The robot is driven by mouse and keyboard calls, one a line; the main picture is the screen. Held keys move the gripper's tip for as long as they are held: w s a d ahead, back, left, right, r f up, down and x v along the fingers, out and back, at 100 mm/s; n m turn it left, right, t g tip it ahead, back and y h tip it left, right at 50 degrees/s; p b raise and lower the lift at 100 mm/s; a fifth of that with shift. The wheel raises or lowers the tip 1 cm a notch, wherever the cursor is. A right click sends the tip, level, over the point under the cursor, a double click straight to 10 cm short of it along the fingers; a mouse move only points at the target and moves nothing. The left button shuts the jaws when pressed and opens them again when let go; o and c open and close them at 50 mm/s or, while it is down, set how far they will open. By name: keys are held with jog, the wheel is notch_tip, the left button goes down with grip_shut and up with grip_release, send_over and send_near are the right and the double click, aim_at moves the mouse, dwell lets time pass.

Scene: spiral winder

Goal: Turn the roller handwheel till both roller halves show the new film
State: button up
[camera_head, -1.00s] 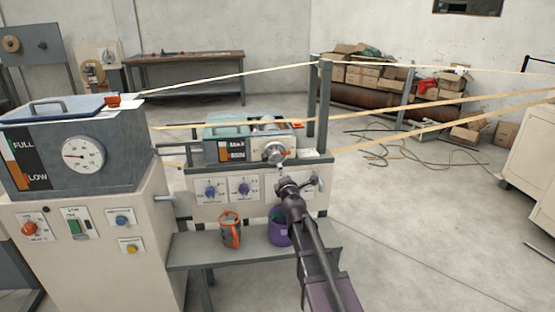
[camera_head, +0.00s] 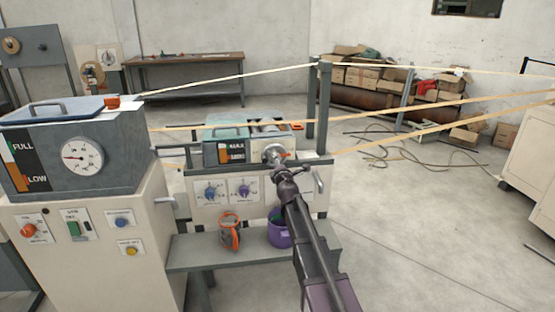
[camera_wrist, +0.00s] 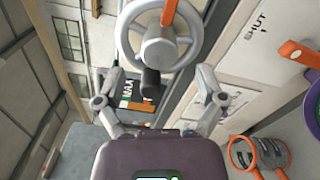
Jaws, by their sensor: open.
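The roller handwheel (camera_wrist: 131,45) is a pale ring with a round hub and a dark grip knob (camera_wrist: 150,83). In the wrist view the ring is just past my fingertips, and the knob hangs between my open fingers (camera_wrist: 160,80), with no clear contact. In the head view my gripper (camera_head: 281,167) is just in front of the handwheel (camera_head: 271,150) and partly covers it. Grey rollers (camera_head: 267,127) show small behind the wheel, beside a teal-lidded tank (camera_head: 224,133). I cannot tell what film is on either roller half.
Cream strands (camera_head: 240,75) run across above the machine to a grey post (camera_head: 324,105). A large gauge unit (camera_head: 80,150) stands at left.

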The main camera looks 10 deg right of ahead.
jog(key=shift+w, duration=2.35)
jog(key=c, duration=1.2)
jog(key=shift+o, duration=0.3)
jog(key=shift+d, duration=0.35)
jog(key=shift+a, duration=0.3)
